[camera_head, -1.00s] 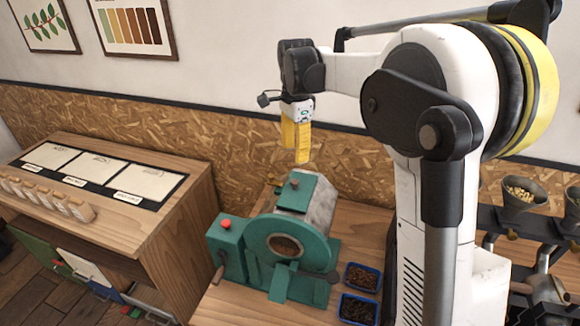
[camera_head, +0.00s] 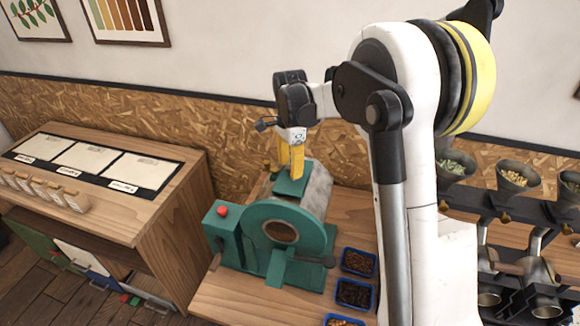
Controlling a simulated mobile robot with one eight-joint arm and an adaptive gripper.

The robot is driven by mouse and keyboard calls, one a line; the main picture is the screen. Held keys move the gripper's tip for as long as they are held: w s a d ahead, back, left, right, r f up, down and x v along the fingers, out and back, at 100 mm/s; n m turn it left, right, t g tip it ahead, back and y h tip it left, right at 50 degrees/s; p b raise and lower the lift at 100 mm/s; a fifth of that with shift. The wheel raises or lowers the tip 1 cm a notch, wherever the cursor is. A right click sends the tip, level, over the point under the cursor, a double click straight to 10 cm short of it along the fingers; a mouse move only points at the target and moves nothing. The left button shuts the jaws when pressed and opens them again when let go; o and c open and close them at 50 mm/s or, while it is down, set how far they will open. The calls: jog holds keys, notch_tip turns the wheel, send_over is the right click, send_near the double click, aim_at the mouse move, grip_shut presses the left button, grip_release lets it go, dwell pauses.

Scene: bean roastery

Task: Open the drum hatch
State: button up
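The roaster (camera_head: 270,234) is a teal machine with a grey metal drum (camera_head: 316,190) behind its round front. The drum hatch appears to be the teal plate (camera_head: 291,187) on top of the drum; it lies flat and looks closed. My gripper (camera_head: 291,172) points down with yellow fingers directly over this plate. The fingertips are at or just above its surface, and I cannot tell whether they touch it. The small knob on the plate is hidden behind the fingers. I cannot tell whether the fingers are open or shut.
A red button (camera_head: 222,211) sits on the teal box left of the drum. Blue trays of beans (camera_head: 355,293) stand right of the roaster. A wooden cabinet (camera_head: 130,215) is at left. Metal hoppers (camera_head: 514,177) stand at right. The patterned wall (camera_head: 225,140) is close behind.

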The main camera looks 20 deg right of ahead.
aim_at(303, 177)
grip_shut()
